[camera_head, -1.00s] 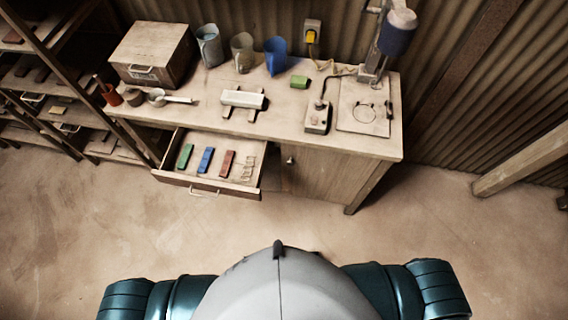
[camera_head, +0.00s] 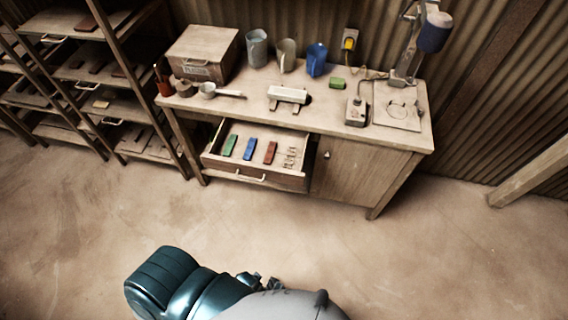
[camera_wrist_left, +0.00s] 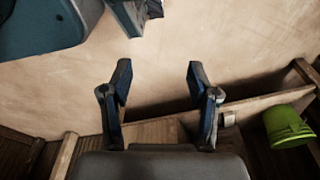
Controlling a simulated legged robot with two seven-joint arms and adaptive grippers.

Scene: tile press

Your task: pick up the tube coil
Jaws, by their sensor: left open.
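I cannot make out a tube coil for certain. In the head view only part of my left arm shows at the bottom, and my right gripper is out of view.
A workbench (camera_head: 375,165) has an open drawer (camera_head: 225,163) holding green, blue and red blocks. Shelving (camera_head: 85,75) stands left. The floor in front is clear.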

